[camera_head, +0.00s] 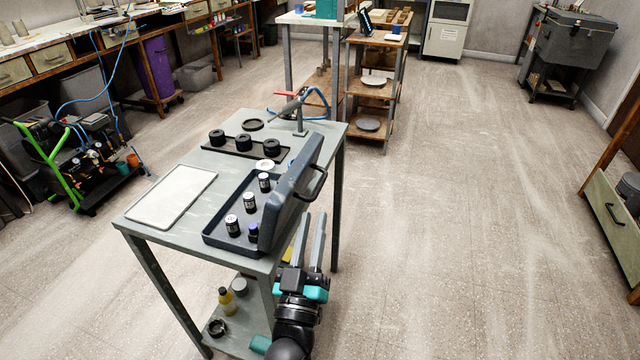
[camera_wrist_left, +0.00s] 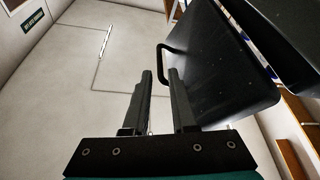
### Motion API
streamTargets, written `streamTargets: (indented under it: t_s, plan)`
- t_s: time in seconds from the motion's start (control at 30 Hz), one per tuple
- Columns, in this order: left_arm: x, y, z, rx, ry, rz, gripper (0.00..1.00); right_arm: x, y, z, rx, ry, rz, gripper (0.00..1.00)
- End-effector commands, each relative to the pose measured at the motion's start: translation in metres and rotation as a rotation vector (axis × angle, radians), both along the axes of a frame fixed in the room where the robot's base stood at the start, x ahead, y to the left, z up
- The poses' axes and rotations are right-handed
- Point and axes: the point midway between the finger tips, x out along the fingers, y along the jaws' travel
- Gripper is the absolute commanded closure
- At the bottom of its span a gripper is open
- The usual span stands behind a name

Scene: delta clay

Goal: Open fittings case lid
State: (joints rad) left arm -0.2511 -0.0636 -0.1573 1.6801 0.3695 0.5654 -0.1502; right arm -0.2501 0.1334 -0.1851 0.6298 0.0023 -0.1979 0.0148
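The dark grey fittings case (camera_head: 217,240) lies on the grey table with its lid (camera_head: 290,190) raised steeply from the right side of its base. The lid's black handle (camera_head: 317,183) sticks out from its outer face. Several small black-and-white bottles (camera_head: 249,203) stand inside the base. My left gripper (camera_head: 311,217) is below and right of the lid, with its two fingers apart and nothing visibly held. In the left wrist view, the lid (camera_wrist_left: 220,75) and handle (camera_wrist_left: 164,57) lie just beyond the fingertips; contact is unclear. My right gripper is not in view.
A white tray (camera_head: 172,197) lies left of the case on the table (camera_head: 230,160). A dark rack with black round parts (camera_head: 244,142) and a tool stand (camera_head: 299,118) are behind it. A shelf below holds a yellow bottle (camera_head: 225,299). The floor to the right is clear.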

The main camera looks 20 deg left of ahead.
Motion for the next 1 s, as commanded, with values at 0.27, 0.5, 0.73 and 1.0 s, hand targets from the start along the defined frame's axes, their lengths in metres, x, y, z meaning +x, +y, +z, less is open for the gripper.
streamTargets:
  t_s: [0.27, 0.5, 0.73, 1.0]
  plan:
    - [0.050, 0.005, 0.019, -0.001, -0.002, 0.000, 0.75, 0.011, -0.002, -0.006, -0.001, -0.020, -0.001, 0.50]
    - [0.075, 0.008, 0.028, 0.001, 0.002, 0.000, 0.75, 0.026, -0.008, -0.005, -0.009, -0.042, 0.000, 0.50]
    - [0.082, 0.009, 0.031, 0.000, 0.003, -0.001, 0.75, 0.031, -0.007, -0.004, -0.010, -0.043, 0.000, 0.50]
    - [0.082, 0.009, 0.031, 0.001, 0.003, -0.001, 0.84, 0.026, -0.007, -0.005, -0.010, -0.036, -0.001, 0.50]
